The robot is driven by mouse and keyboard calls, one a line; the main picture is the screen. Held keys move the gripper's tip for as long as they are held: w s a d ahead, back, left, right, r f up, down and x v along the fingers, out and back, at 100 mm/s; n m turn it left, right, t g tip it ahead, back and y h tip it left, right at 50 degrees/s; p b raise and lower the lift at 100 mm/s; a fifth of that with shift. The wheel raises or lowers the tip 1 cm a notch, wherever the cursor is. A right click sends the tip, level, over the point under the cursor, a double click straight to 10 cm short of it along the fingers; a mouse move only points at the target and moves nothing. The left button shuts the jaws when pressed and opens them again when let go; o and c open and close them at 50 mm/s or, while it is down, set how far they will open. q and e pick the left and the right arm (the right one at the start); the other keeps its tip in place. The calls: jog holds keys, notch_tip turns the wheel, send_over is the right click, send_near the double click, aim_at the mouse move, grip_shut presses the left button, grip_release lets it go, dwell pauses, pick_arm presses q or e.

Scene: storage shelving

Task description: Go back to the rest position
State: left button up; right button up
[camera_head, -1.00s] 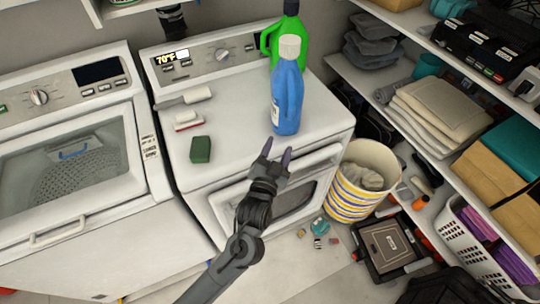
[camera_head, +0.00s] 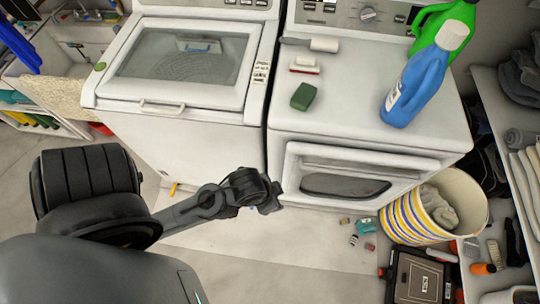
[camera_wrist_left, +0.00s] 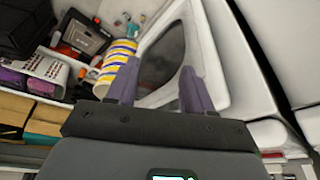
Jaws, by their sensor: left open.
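My left gripper (camera_head: 270,198) is low in front of the dryer in the head view, with its arm coming in from the left. Its fingers are hard to make out there. In the left wrist view the left gripper (camera_wrist_left: 160,88) is open, its two purple-grey fingers wide apart with nothing between them. The dryer's door window (camera_wrist_left: 163,62) shows beyond the fingers. My right gripper is not in view.
A blue bottle (camera_head: 420,85), a green bottle (camera_head: 440,17), a green sponge (camera_head: 303,96) and brushes (camera_head: 305,65) stand or lie on the dryer (camera_head: 350,110). A washer (camera_head: 185,128) is left of it. A striped basket (camera_head: 405,222) and small floor items are at right. Floor (camera_head: 270,265) is open below.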

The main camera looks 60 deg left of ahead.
pick_arm(q)
jog(key=shift+s+a, duration=0.15)
jog(key=shift+s, duration=0.4)
notch_tip(320, 180, up, 14)
jog(key=p, duration=1.3)
jog(key=shift+f, duration=0.2)
